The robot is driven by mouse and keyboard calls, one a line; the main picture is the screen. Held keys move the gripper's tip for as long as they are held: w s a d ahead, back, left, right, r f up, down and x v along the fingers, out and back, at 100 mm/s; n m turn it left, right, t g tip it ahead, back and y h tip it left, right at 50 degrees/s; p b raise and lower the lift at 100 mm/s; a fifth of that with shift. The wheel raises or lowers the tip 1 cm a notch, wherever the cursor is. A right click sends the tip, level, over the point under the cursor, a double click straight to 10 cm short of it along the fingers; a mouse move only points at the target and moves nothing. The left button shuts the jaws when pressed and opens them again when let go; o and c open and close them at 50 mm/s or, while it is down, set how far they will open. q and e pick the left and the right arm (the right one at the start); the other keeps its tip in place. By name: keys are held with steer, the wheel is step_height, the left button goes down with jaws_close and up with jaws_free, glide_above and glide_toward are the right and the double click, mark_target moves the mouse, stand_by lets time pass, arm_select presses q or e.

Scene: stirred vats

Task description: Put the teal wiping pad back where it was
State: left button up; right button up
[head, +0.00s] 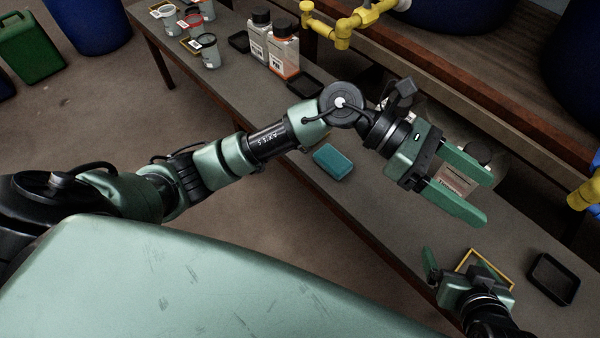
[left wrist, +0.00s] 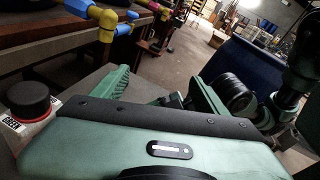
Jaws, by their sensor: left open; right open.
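The teal wiping pad (head: 333,161) lies flat on the long grey bench (head: 375,195), near its front edge, below my left forearm in the head view. My left gripper (head: 480,198) is open over the bench, well to the right of the pad. In the left wrist view its two green fingers stand apart (left wrist: 160,95) with nothing held between them. My right gripper (head: 460,268) is open and low at the bottom right of the head view, apart from the pad. I cannot see the pad in the left wrist view.
A capped bottle (head: 455,181) stands behind my left fingers, partly hidden; a bottle labelled GREEN (left wrist: 30,110) shows at the wrist view's left. A yellow-framed item (head: 506,279) is behind my right gripper, beside a black tray (head: 553,279). Two bottles (head: 285,52) and several cups (head: 208,52) stand farther left.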

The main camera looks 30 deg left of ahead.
arm_select(q)
step_height(320, 180, up, 10)
steer(key=w+a+n+t+h, duration=0.3)
steer(key=n+t+h, duration=0.35)
steer(key=n, duration=0.45)
steer(key=w+a+f+n+t+y, duration=0.2)
steer(key=w+a+n+t+y, duration=0.2)
steer(key=a+n+t+y, duration=0.6)
steer(key=w+a+f+n+t+y, duration=0.2)
steer(key=w+a+n+t+y, duration=0.3)
steer(key=n, duration=1)
steer(key=s+a+f+n+g+y, duration=0.3)
steer(key=a+f+n+y, duration=0.35)
steer(key=f+n, duration=0.4)
steer(key=s+a+f+n+g, duration=0.3)
steer(key=s+f+g, duration=0.4)
steer(key=s+f, duration=0.5)
step_height(320, 180, down, 3)
steer(key=shift+r+n+h, duration=0.15)
steer(key=shift+n+h, duration=0.15)
steer(key=shift+n, duration=0.45)
